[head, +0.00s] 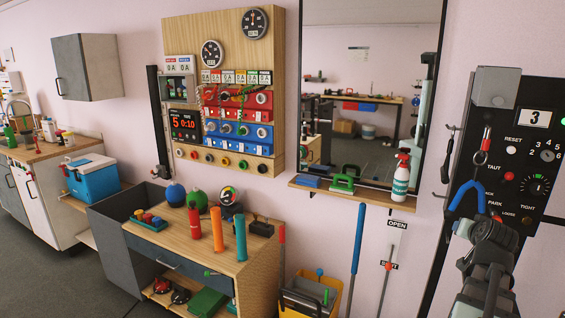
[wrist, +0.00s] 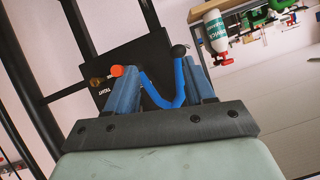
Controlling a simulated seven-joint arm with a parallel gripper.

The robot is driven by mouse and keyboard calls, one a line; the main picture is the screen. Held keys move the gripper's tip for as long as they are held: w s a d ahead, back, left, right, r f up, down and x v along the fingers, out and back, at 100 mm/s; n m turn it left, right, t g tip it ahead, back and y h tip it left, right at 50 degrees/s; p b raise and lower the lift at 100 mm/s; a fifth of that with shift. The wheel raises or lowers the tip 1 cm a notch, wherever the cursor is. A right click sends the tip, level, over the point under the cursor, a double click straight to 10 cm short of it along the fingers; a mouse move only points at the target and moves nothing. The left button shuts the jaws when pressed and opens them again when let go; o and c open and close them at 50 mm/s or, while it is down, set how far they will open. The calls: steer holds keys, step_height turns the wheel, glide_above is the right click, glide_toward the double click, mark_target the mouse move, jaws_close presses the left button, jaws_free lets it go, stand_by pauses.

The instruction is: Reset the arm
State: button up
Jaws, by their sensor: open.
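My gripper (wrist: 163,88) is open in the wrist view, its two fingers apart. A blue curved bar (wrist: 172,98) shows between the fingers; whether they touch it I cannot tell. In the head view my gripper (head: 490,235) is at the lower right, and the blue bar (head: 466,193) is beside and above it, in front of the black control panel (head: 530,215). The panel has a display reading 3, a white button labelled RESET (head: 511,150), a red button and a dial. In the wrist view an orange knob (wrist: 117,71) is near the left finger.
A shelf (head: 375,201) under the mirror (head: 372,60) holds a spray bottle (head: 401,175) and a green tool. A wooden desk (head: 165,240) with coloured bottles stands at the left. A yellow bucket (head: 313,297) is on the floor. A red-handled clip hangs by the panel.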

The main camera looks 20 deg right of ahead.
steer(key=a+f+g+y, duration=0.2)
steer(key=a+f, duration=0.3)
steer(key=f, duration=0.6)
steer(key=a+f+n+g+y, duration=0.1)
steer(key=a+f+g+y, duration=0.3)
steer(key=f, duration=0.7)
steer(key=a+f+g+y, duration=0.1)
steer(key=a+f, duration=0.5)
steer(key=f, duration=0.5)
steer(key=s+a+f+n+g+y, duration=0.2)
steer(key=s+a+f+n+g, duration=0.15)
steer(key=a+f, duration=1.35)
steer(key=s+a+f+n+g, duration=0.2)
steer(key=s+a+f+n, duration=0.1)
steer(key=s+a+f, duration=0.4)
steer(key=s+a+f+n+g+h, duration=0.1)
steer(key=s+a+f+n+g, duration=0.2)
steer(key=s+a+f, duration=0.5)
steer(key=shift+s+a+g, duration=0.35)
steer(key=shift+s+a, duration=1.4)
steer(key=shift+a, duration=1.95)
